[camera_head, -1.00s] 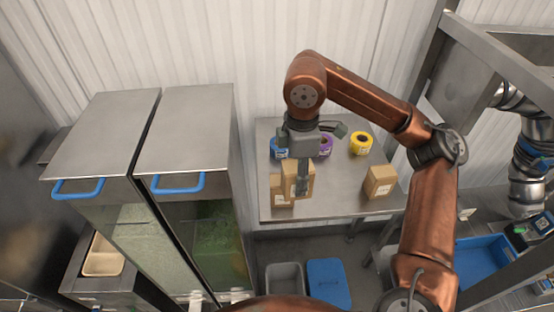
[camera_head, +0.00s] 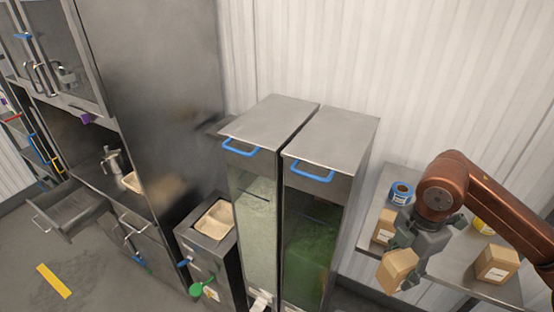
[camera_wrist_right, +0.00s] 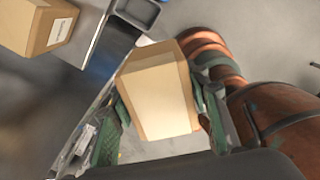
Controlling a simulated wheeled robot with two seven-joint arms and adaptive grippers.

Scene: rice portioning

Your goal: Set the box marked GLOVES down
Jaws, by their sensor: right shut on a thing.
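My right gripper (camera_head: 404,256) is shut on a brown cardboard box (camera_head: 397,271). The held box is tilted in the head view and appears in front of the steel table's left front part. In the right wrist view the held box (camera_wrist_right: 158,92) sits between both fingers, over the floor beside the table edge. No lettering can be read on its visible faces, so I cannot tell whether it is marked GLOVES. My left gripper is not in view.
The steel table (camera_head: 450,266) holds another cardboard box (camera_head: 385,227), a labelled box (camera_head: 496,263), a blue tape roll (camera_head: 401,193) and a yellow roll (camera_head: 483,227). Two tall dispensers (camera_head: 330,150) stand left of it. An open drawer (camera_head: 70,208) juts out far left.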

